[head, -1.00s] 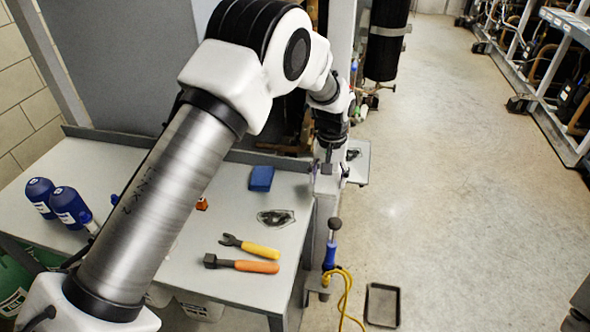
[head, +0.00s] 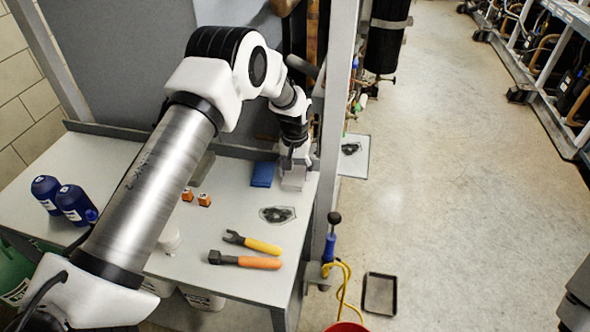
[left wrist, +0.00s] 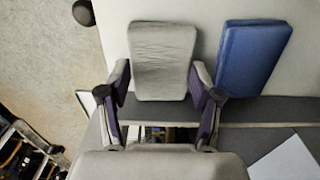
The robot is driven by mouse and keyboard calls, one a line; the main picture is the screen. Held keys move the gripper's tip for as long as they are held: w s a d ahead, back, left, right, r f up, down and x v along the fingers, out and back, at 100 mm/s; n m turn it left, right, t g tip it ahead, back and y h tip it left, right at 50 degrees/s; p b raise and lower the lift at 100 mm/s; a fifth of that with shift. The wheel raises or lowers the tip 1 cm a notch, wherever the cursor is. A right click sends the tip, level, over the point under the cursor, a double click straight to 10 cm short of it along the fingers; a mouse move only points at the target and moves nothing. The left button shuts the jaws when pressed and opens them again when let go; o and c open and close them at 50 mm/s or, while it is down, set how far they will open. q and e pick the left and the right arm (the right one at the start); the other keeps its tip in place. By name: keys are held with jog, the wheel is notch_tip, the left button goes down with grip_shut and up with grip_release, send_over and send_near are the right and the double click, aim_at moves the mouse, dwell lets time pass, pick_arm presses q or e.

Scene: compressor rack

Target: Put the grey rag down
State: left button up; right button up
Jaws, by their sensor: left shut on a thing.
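The grey rag (head: 293,181) is a pale folded pad at the far right corner of the workbench, beside the blue rag (head: 262,174). My left gripper (head: 294,161) is above the grey rag, its fingers pointing down at it. In the left wrist view the grey rag (left wrist: 163,58) lies between the two fingertips of my left gripper (left wrist: 160,82), which is shut on its near end. The blue rag (left wrist: 252,58) is just right of it, a small gap apart. Whether the grey rag's underside touches the bench is hard to tell. My right gripper is not in view.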

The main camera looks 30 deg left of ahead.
aim_at(295, 174)
pick_arm(q)
jog(key=o, duration=0.9)
jog(key=shift+o, duration=0.5)
jog(key=shift+f, duration=0.1)
jog(key=shift+r, duration=0.3)
notch_tip(295, 174, up, 12)
jog(key=b, duration=0.2)
jog(key=shift+b, duration=0.3)
jog(key=shift+f, duration=0.2)
